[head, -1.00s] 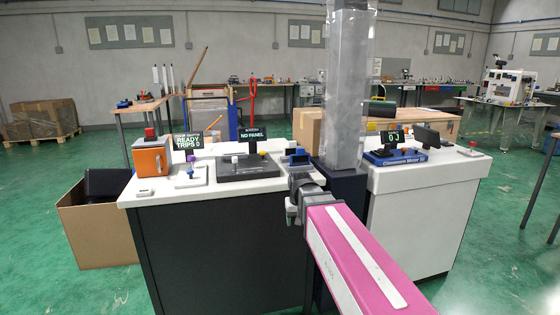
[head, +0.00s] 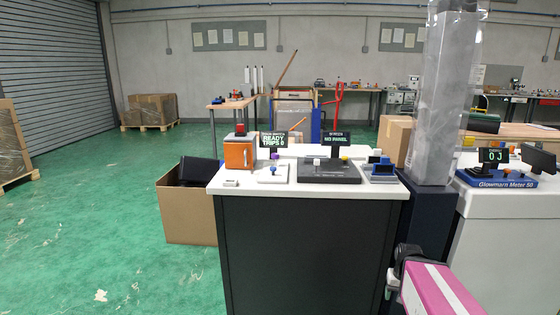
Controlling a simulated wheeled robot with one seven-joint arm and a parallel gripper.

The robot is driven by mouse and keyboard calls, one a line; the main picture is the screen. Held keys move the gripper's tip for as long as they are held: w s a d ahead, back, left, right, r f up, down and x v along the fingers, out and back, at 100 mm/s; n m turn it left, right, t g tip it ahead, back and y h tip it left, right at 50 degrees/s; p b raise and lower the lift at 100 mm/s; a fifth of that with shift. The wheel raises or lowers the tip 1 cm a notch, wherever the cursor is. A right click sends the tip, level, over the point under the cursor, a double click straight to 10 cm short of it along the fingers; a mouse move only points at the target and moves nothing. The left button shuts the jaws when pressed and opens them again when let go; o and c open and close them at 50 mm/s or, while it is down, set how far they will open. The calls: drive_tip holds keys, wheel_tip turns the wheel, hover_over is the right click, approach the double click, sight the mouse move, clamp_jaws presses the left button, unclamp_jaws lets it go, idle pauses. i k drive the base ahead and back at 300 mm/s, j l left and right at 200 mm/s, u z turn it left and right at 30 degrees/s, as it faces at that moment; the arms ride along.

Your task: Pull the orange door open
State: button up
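The orange door (head: 237,155) is the front of a small box-shaped unit at the left end of the white-topped bench (head: 225,186). It looks shut, and a red knob-like part (head: 240,129) sits on top of the unit. My pink arm is at the lower right, in front of the gap between the two benches. My gripper (head: 396,275) shows as a dark and grey end, well to the right of and nearer than the orange door. It touches nothing that I can see. Its fingers are too small and turned away to tell open from shut.
Beside the orange unit stand a "READY TRIPS 0" display (head: 274,141), a "NO PANEL" display (head: 337,144) and a small blue device (head: 381,170). A clear-cased grey column (head: 434,100) rises between the benches. An open cardboard box (head: 188,218) stands left of the bench.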

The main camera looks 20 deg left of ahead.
sight(237, 155)
drive_tip(key=j+u, duration=0.15)
drive_tip(key=u, duration=1.25)
